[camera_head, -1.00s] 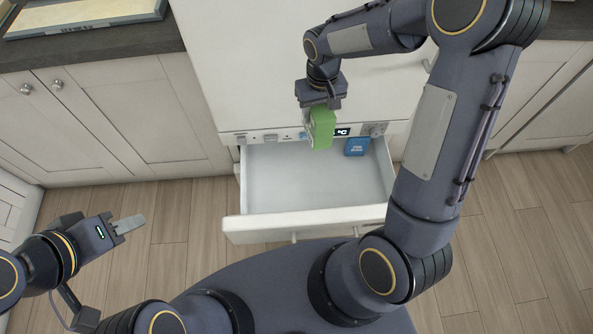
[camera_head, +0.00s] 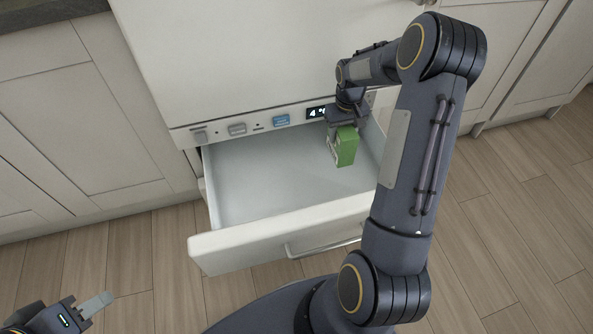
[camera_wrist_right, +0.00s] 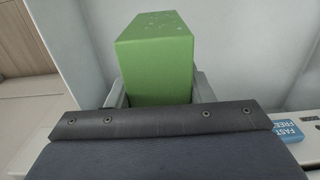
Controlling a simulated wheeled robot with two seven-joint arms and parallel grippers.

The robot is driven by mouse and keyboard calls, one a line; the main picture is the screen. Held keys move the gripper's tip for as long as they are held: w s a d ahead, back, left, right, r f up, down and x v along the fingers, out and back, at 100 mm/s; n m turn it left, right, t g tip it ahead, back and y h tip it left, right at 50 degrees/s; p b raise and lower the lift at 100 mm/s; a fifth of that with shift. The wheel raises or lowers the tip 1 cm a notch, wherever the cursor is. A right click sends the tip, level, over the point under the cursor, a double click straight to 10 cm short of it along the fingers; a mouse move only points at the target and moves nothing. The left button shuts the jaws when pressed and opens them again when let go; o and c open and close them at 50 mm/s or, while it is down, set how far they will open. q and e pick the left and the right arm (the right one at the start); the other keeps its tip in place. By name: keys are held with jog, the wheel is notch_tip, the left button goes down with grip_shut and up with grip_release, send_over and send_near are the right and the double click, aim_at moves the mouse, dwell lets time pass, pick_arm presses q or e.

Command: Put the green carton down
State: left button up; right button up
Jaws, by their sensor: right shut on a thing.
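The green carton (camera_head: 347,147) is held upright in my right gripper (camera_head: 341,138), over the right rear part of the open white drawer (camera_head: 258,229). Whether its bottom touches the drawer floor I cannot tell. In the right wrist view the carton (camera_wrist_right: 155,62) stands between the two grey fingers, one on each side, with pale drawer surfaces around it. My left gripper (camera_head: 98,304) is at the lower left, out over the floor, away from the drawer. Its finger gap is not clear.
The left part of the drawer floor (camera_head: 245,185) is clear. White cabinets (camera_head: 75,130) stand to the left.

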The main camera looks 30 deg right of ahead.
jog(key=w+a+f+b, duration=0.6)
jog(key=a+f, duration=0.5)
jog(key=f, duration=0.1)
jog(key=shift+w+f, duration=0.2)
jog(key=shift+f+b, duration=0.15)
jog(key=shift+b, duration=0.2)
jog(key=o, duration=1.2)
